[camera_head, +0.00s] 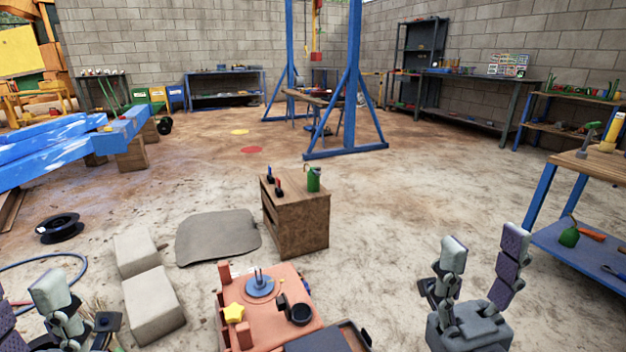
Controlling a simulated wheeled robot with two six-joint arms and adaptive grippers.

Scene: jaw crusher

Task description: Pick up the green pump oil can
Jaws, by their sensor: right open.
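A green can (314,180) with a dark top stands upright on the small wooden cabinet (296,222) in the middle of the head view. A second green can (569,236), rounder and with a thin spout, stands on the blue lower shelf of the right workbench. At this size I cannot tell for sure which is the pump oil can. My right gripper (483,252) is open and empty at the lower right, apart from both cans. My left gripper (26,302) is at the lower left, partly cut off by the frame edge; its fingers look apart.
Two small red-and-dark items (278,187) stand beside the can on the cabinet. An orange machine table (262,318) with a yellow star part is in front. Pale blocks (152,305) and a grey mat (217,237) lie left. Open floor lies between cabinet and right workbench (598,165).

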